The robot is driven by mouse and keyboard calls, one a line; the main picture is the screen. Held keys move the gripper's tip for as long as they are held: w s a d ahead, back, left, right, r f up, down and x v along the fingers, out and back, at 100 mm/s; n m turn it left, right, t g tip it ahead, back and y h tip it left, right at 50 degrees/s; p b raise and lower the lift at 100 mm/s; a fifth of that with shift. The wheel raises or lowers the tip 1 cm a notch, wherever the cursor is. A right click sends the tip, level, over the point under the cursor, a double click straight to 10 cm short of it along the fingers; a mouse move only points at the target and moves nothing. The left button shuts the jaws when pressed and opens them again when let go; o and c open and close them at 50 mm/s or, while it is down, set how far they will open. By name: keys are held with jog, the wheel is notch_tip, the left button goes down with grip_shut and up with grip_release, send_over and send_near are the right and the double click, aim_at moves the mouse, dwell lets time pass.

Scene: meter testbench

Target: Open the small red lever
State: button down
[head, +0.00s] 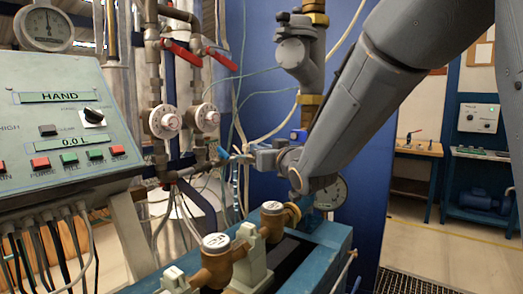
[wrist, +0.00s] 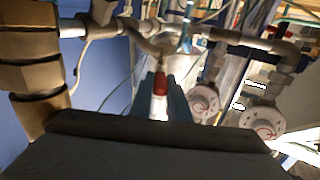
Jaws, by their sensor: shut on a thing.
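The small red lever (wrist: 160,84) shows in the wrist view, upright in the picture between the two blue fingers of my gripper (wrist: 160,98). My gripper is shut on it, and its lower end looks pale in the glare. In the head view my gripper (head: 226,156) reaches left from the arm to the pipes just right of the lower valve fittings. The small lever cannot be made out there, as the fingers and pipes cover that spot.
Two larger red levers (head: 182,54) (head: 222,60) sit higher on the pipes. Two round white meters (head: 164,121) (head: 206,118) are left of my gripper. A control panel (head: 62,125) stands at left. Brass meters (head: 216,262) stand on the bench below. Thin hoses hang close by.

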jog(key=c, duration=1.7)
grip_release()
jog(key=shift+w+r, duration=0.1)
jog(key=shift+b+v, duration=0.5)
jog(key=shift+v, duration=3.45)
